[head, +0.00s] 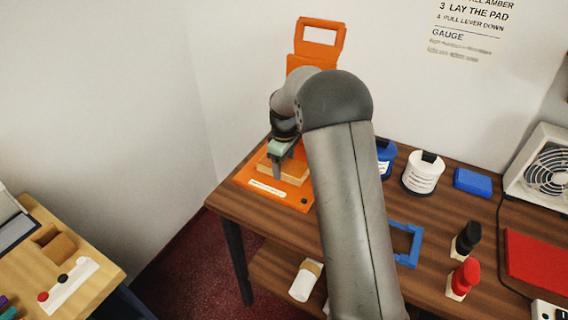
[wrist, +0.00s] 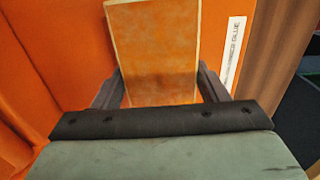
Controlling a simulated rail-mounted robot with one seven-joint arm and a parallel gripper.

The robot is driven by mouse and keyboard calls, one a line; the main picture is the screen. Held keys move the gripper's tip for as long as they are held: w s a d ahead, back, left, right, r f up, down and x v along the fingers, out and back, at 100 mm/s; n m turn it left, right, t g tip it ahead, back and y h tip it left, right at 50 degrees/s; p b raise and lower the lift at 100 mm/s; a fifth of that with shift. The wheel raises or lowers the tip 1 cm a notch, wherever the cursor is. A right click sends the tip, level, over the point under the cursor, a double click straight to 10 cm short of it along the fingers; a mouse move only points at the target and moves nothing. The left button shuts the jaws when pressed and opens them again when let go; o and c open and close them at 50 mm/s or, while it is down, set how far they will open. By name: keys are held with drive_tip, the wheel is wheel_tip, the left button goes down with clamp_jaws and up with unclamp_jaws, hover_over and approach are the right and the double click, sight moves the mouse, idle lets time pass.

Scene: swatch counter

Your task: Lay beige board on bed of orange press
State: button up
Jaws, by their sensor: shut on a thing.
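The orange press (head: 305,62) stands at the left end of the counter, its handle raised at the back. Its flat bed (head: 296,200) has a white label on the front edge and also shows in the wrist view (wrist: 60,60). The beige board (head: 292,174) is over the bed; I cannot tell whether it touches it. In the wrist view the board (wrist: 155,45) has beige edges and a mottled orange upper face. My gripper (head: 281,172) points down with its fingers shut on the board's two sides. My arm hides part of the press.
Right of my arm are a blue pot (head: 386,158), a white pot (head: 423,174), a blue block (head: 473,182) and a blue frame (head: 409,245). A fan (head: 540,165) stands far right.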

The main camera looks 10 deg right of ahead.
drive_tip(key=shift+s+f+b, duration=0.3)
drive_tip(key=shift+f+b, duration=0.05)
drive_tip(key=shift+f, duration=0.3)
drive_tip(key=o, duration=1.1)
drive_tip(key=shift+o, duration=0.2)
drive_tip(key=shift+d+r, duration=0.1)
drive_tip(key=shift+r, duration=0.1)
wheel_tip(320, 180, up, 17)
drive_tip(key=s+f+m, duration=0.2)
drive_tip(key=s+m, duration=0.1)
drive_tip(key=s, duration=0.8)
drive_tip(key=s+a+f+m, duration=0.1)
drive_tip(key=s+f+m, duration=0.2)
drive_tip(key=s, duration=0.9)
drive_tip(key=s+f+m, duration=0.3)
drive_tip(key=s, duration=0.9)
drive_tip(key=shift+s+a+f+b, duration=0.15)
drive_tip(key=shift+s+f+b, duration=0.1)
drive_tip(key=shift+b, duration=0.1)
